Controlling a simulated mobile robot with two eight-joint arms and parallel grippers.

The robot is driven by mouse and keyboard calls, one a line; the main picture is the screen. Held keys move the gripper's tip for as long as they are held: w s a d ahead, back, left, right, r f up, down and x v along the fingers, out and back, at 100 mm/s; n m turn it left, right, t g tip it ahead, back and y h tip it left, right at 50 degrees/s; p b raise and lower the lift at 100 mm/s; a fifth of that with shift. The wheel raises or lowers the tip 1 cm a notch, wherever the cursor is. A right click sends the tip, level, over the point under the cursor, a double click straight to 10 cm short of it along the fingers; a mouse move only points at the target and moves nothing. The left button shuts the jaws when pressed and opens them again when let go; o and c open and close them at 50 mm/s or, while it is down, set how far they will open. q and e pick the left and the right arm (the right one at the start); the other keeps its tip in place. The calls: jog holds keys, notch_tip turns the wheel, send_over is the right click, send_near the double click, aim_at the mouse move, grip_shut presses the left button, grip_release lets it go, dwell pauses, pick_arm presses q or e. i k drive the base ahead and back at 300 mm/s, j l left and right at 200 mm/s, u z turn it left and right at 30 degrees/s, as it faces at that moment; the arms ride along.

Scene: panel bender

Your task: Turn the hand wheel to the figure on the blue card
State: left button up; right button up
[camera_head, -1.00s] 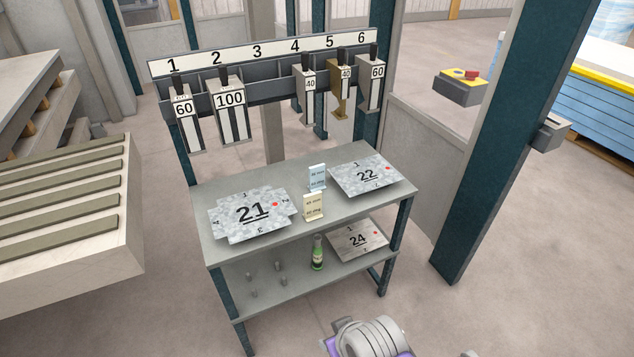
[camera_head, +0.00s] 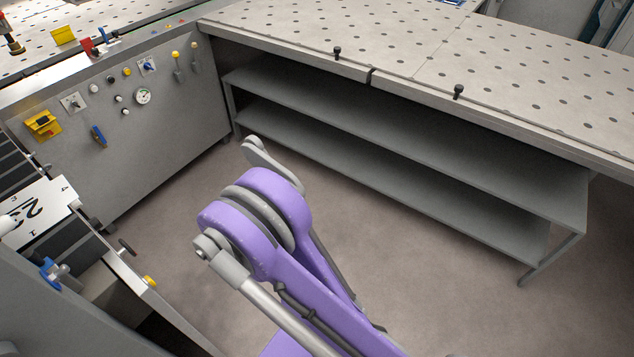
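The blue card is not in view now. A small dark wheel-like part (camera_head: 127,248), perhaps the hand wheel, sits on the front edge of the grey machine at the lower left. It is too small to read any scale or figure on it. One of my arms, purple and grey, rises through the middle of the view and is apart from this part in the picture.
A panel (camera_head: 165,125) with a gauge (camera_head: 142,96), switches and knobs stands at upper left. A perforated table (camera_head: 420,60) with shelves (camera_head: 400,150) fills the upper right. A plate marked with figures (camera_head: 38,212) lies at left. Floor (camera_head: 400,270) is clear at lower right.

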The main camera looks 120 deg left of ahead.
aim_at(125, 248)
jog(key=j, duration=1.05)
jog(key=j+z, duration=0.15)
jog(key=z, duration=0.25)
jog(key=j+z, duration=0.15)
jog(key=z, duration=0.2)
jog(key=k+j+z, duration=0.1)
jog(key=z, duration=4.65)
jog(key=u, duration=4)
